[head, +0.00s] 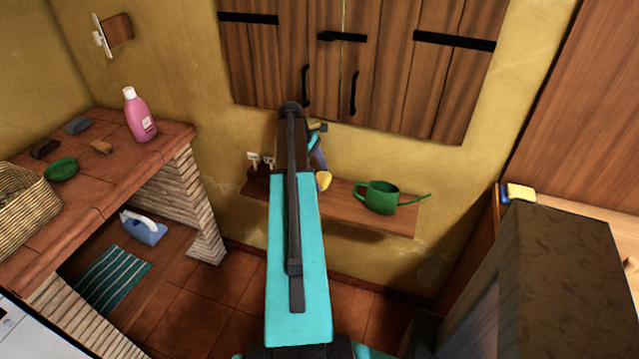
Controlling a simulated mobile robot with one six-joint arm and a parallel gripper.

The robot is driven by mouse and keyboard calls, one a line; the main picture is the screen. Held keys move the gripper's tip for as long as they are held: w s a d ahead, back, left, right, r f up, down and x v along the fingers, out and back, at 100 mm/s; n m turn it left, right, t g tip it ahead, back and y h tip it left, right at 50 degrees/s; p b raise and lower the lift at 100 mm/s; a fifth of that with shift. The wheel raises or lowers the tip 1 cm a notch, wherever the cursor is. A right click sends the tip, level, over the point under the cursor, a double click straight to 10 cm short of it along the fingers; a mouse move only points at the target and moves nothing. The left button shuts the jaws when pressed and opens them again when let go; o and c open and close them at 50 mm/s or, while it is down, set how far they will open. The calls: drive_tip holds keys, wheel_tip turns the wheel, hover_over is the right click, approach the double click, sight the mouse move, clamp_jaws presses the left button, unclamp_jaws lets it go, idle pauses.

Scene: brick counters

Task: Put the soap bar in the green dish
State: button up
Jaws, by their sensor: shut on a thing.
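The green dish (62,169) is small and rounded. It sits on the left brick counter, at the right of a wicker basket. My gripper is hidden behind my raised teal and dark arm, so its jaws and anything in them do not show. A tan lump (101,147) lies on the counter behind the dish; I cannot tell whether it is a soap bar. A small blue and yellow object (323,181) shows just right of my arm's far part, partly covered; I cannot tell what it is.
The left counter (125,180) also bears the basket (22,215), a pink bottle (138,116), a grey lump (78,125) and a dark brown lump (45,148). A wall shelf (345,212) holds a green watering can (381,197). A sponge (520,193) lies at right.

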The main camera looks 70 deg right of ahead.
sight(317, 177)
drive_tip(key=shift+f, duration=0.1)
drive_tip(key=shift+f+p, duration=0.6)
drive_tip(key=shift+f, duration=1.05)
drive_tip(key=o, duration=1.2)
drive_tip(key=shift+f, duration=0.1)
drive_tip(key=shift+b+v, duration=0.85)
drive_tip(key=shift+v, duration=3.05)
